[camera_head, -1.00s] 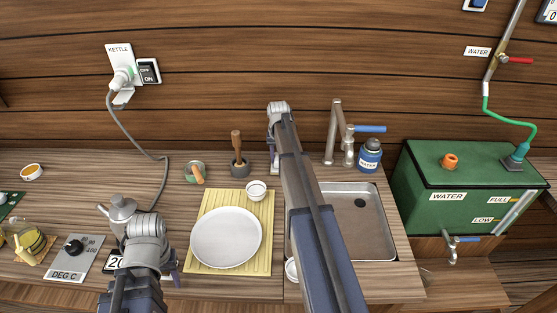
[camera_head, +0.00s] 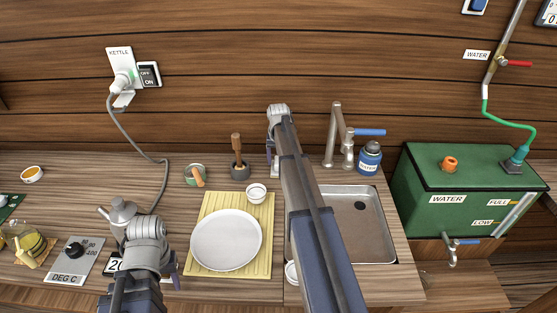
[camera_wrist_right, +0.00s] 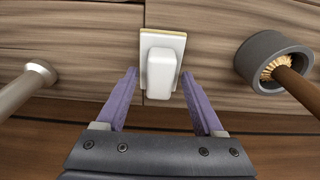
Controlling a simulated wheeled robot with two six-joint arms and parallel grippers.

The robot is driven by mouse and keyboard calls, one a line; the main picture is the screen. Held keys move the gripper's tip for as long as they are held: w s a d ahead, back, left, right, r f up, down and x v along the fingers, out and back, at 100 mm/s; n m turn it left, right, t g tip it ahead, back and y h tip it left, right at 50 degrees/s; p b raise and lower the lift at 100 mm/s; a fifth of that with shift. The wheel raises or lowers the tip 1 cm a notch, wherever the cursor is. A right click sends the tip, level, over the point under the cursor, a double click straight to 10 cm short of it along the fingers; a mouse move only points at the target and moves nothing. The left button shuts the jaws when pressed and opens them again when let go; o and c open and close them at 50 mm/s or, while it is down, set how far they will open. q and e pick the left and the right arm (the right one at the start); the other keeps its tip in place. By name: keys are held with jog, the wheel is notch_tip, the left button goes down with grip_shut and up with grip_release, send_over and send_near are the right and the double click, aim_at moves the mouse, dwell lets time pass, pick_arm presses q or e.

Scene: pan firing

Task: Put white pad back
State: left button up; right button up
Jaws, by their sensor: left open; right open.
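The white pad (camera_wrist_right: 161,70) stands out in the right wrist view as a white block on a thin tan base on the wooden counter. My right gripper (camera_wrist_right: 158,85) is open, with its purple fingers on either side of the pad's near end; whether they touch it cannot be told. In the head view my right gripper (camera_head: 274,165) is at the back of the counter, left of the tap, and my arm hides most of the pad there. My left gripper (camera_head: 172,272) is at the front left near the kettle, its fingers mostly hidden by its wrist.
A mortar with a brush (camera_wrist_right: 273,64) stands right of the right gripper in the wrist view, and the tap's base (camera_wrist_right: 30,85) is at left. A white plate (camera_head: 226,240) lies on a yellow slatted mat (camera_head: 262,262). The sink (camera_head: 376,243) is right of my right arm.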

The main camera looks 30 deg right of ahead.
jog(key=r+p, duration=0.4)
jog(key=s+r+p, duration=0.1)
jog(key=r+p, duration=0.1)
jog(key=r, duration=0.1)
jog(key=shift+r, duration=0.1)
jog(key=s+a+n, duration=0.3)
jog(key=s+a, duration=0.3)
jog(key=a, duration=0.6)
jog(key=s+a+n, duration=0.2)
jog(key=s+a, duration=0.4)
jog(key=a, duration=0.7)
jog(key=s+a+n, duration=0.1)
jog(key=s+a, duration=0.3)
jog(key=s+a+n+g, duration=0.1)
jog(key=s+a+n, duration=0.1)
jog(key=s+a, duration=0.2)
jog(key=s+a+n, duration=0.2)
jog(key=s+a, duration=0.2)
jog(key=s, duration=0.2)
jog(key=shift+s+a, duration=0.1)
jog(key=shift+s, duration=0.15)
